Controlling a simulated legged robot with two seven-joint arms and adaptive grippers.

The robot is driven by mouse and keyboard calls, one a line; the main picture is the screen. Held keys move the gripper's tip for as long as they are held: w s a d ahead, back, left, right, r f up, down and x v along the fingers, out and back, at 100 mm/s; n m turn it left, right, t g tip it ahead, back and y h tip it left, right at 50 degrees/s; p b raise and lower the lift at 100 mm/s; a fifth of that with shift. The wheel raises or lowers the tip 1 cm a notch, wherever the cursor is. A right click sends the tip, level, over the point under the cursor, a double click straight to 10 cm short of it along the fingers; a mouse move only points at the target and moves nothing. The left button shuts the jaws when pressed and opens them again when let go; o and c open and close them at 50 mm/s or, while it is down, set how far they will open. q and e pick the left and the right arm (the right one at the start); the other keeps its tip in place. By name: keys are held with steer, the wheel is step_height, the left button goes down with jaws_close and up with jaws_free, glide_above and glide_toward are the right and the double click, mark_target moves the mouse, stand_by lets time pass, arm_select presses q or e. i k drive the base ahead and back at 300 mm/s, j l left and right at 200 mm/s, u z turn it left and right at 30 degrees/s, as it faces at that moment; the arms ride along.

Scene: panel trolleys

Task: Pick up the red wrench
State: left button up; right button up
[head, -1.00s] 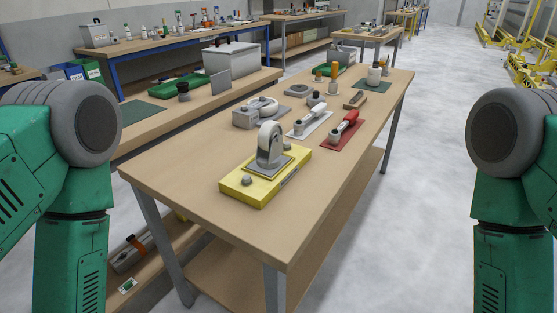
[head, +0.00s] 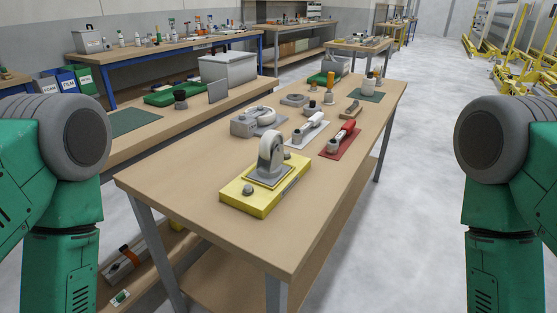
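A wrench-like tool with a red handle (head: 347,128) and a grey head lies on a red mat (head: 336,153) on the right part of the near wooden table. A similar tool with a white handle (head: 314,120) lies on a pale mat just left of it. Both of my green arms show at the left and right picture edges, well apart from the table objects. My grippers are outside the picture.
The wooden table (head: 190,189) has a yellow block (head: 235,196) with a caster wheel (head: 270,158) near its front. The table's near-right top is bare. A workbench stands left; open floor (head: 420,230) lies right.

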mark_target(333, 144)
steer(key=u, duration=0.2)
steer(key=i+l+u, duration=0.15)
steer(key=l+u, duration=0.15)
steer(key=i+l+u, duration=0.1)
steer(key=l+u, duration=0.5)
steer(key=i, duration=0.05)
